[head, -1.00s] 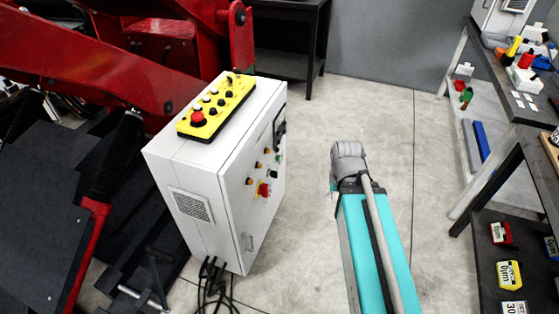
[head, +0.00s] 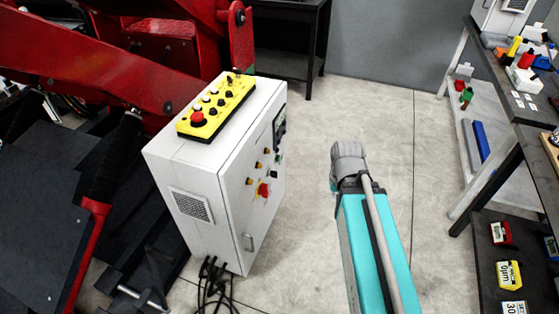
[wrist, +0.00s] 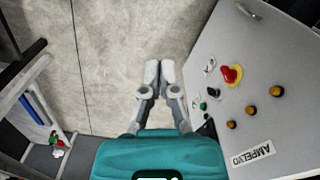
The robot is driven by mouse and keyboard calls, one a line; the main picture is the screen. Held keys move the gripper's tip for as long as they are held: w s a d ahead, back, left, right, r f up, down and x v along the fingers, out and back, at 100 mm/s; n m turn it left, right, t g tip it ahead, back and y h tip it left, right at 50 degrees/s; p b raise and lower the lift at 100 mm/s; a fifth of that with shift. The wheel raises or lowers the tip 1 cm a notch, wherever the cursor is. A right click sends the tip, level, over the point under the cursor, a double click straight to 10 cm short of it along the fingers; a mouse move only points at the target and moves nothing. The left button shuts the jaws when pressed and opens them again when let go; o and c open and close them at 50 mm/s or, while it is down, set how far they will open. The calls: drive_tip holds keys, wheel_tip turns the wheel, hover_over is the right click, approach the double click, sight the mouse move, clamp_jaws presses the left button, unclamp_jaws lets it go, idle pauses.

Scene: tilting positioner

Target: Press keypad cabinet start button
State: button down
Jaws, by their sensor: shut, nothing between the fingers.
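The white keypad cabinet (head: 228,214) stands left of my arm in the head view. Its right-hand face carries a dark display and keypad unit (head: 279,125), a red mushroom button on yellow (head: 263,190) and several small orange buttons. In the wrist view the panel (wrist: 262,55) is at the right, with the red mushroom button (wrist: 230,75), a black knob (wrist: 213,91) and a green button (wrist: 203,106). The start button's label is not readable. My gripper (wrist: 160,68) is shut and empty, pointing over bare floor, apart from the panel. In the head view its fingers are hidden.
A yellow control box (head: 217,106) lies on the cabinet top. Red lift machinery (head: 80,55) is left of it. Cables (head: 213,285) hang at the cabinet's foot. Workbenches (head: 510,150) stand at the right. Floor (head: 385,110) between cabinet and benches is clear.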

sight(279, 159)
drive_tip(key=shift+f, duration=0.1)
idle(0.5)
drive_tip(key=w+a+f+t+y+b, duration=0.35)
drive_tip(key=w+f+b, duration=0.45)
drive_tip(key=w+b, duration=0.3)
drive_tip(key=w+a+f+t+y+b, duration=0.2)
drive_tip(key=w+a+f+t+b, duration=0.15)
drive_tip(key=w+f+b, duration=0.6)
drive_tip(key=w+f+m+t+b, duration=0.2)
drive_tip(key=w+f+b, duration=0.2)
drive_tip(key=w+b, duration=0.3)
drive_tip(key=w+f+m+t+y+b, duration=0.1)
drive_tip(key=w+f+m+t+b, duration=0.1)
drive_tip(key=w+f+b, duration=0.2)
drive_tip(key=w+d+f+m+t+b, duration=0.1)
drive_tip(key=w+f+m+t+b, duration=0.1)
drive_tip(key=w+b, duration=0.8)
drive_tip(key=shift+f+t+b, duration=0.4)
drive_tip(key=shift+f+b, duration=0.5)
drive_tip(key=shift+b, duration=0.3)
drive_tip(key=shift+w+a, duration=0.15)
drive_tip(key=w+a, duration=0.3)
drive_tip(key=a, duration=0.5)
drive_tip(key=shift+w+a, duration=0.1)
drive_tip(key=shift+a, duration=0.3)
idle(0.7)
